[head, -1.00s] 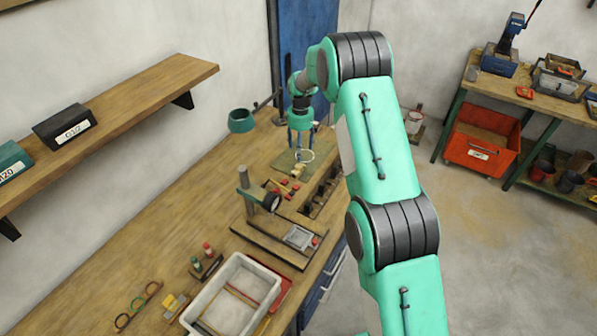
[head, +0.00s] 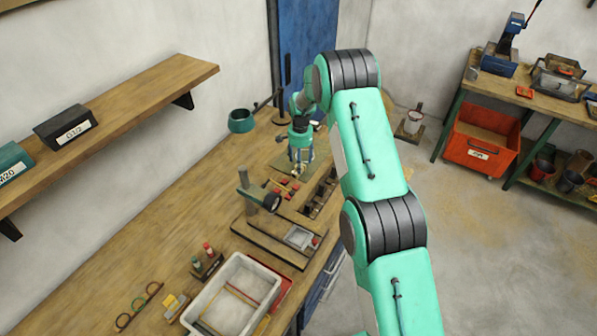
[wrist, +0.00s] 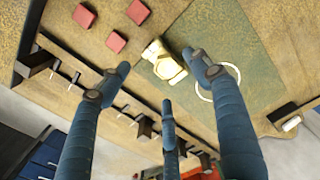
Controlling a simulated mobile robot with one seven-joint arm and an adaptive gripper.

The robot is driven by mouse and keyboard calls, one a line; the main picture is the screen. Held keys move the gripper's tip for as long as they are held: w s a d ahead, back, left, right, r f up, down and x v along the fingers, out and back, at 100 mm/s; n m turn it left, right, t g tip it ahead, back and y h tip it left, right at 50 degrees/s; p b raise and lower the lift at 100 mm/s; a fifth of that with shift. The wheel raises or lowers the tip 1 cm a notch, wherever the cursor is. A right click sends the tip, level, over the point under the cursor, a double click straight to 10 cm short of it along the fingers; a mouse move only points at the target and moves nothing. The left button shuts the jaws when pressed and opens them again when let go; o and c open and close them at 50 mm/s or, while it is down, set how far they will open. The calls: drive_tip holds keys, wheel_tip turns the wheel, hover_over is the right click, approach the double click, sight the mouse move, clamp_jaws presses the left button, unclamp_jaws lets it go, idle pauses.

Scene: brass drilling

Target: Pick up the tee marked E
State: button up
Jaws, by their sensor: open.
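A pale brass tee-shaped fitting (wrist: 163,60) lies at the edge of a green mat (wrist: 220,45) in the wrist view. I cannot read a letter on it. My gripper (wrist: 160,80) has three blue fingers, spread open and empty. In the wrist view the tee shows between and just beyond the fingertips, and it looks apart from them. In the head view my gripper (head: 300,160) is low over the far part of the bench, and the tee is too small there to make out clearly.
Several red blocks (wrist: 116,42) lie beside the tee. A white ring (wrist: 219,82) lies on the mat. A slotted wooden rack (wrist: 80,82) runs along the bench edge.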

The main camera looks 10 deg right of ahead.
drive_tip(key=shift+f, duration=0.1)
drive_tip(key=shift+w+f+p, duration=0.15)
drive_tip(key=shift+f+p, duration=0.2)
drive_tip(key=shift+f, duration=2.2)
drive_tip(key=shift+r, duration=0.1)
clamp_jaws()
drive_tip(key=shift+r+b, duration=0.4)
drive_tip(key=shift+r, duration=4.6)
